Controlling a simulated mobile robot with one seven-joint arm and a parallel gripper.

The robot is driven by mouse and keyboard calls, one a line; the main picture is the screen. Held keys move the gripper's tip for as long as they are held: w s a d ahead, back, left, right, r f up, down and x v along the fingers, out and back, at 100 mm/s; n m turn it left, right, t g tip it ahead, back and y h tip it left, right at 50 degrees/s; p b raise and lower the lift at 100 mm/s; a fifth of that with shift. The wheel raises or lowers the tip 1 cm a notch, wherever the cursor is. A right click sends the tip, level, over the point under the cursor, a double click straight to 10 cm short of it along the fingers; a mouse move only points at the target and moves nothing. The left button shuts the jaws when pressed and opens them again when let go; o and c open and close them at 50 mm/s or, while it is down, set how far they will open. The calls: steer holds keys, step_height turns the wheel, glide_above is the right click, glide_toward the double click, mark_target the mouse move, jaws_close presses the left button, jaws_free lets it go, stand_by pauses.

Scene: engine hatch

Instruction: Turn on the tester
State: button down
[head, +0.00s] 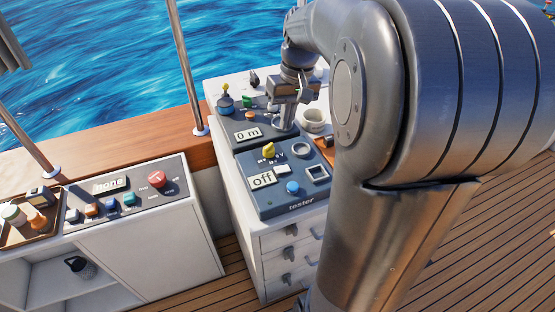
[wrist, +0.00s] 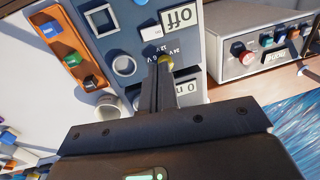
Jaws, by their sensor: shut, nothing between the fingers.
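The tester (head: 280,203) is a dark blue-grey panel on the white cabinet, and it also shows upside down in the wrist view (wrist: 208,45). Its display (head: 262,179) reads "off". It has a yellow knob (head: 269,150) with markings beside it, a blue button (head: 292,187), a small white switch-like part (head: 283,169), a ring (head: 300,149) and a square frame (head: 317,173). My gripper (head: 284,126) is shut and empty, pointing down near the tester's back edge. In the wrist view its fingertips (wrist: 161,65) overlap the yellow knob (wrist: 168,62); I cannot tell whether they touch.
Behind the tester is another panel with a "0 m" display (head: 247,134). A white cup (head: 313,120) stands right of it. An orange tray (wrist: 66,48) with small coloured blocks lies beside the tester. A separate console (head: 130,190) reading "none" stands left. Metal rail posts rise behind.

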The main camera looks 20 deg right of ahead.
mark_target(277, 170)
steer(key=f, duration=0.4)
steer(key=a+f, duration=0.1)
steer(key=f, duration=0.4)
steer(key=a+f, duration=0.1)
steer(key=f, duration=0.4)
steer(key=shift+a, duration=0.15)
steer(key=shift+a+f, duration=0.1)
steer(key=shift+f, duration=0.05)
steer(key=shift+d+r, duration=0.2)
steer(key=shift+d, duration=0.6)
steer(key=shift+r, duration=0.1)
step_height(277, 170, up, 14)
steer(key=a, duration=0.2)
steer(key=shift+a, duration=0.15)
steer(key=shift+s, duration=0.1)
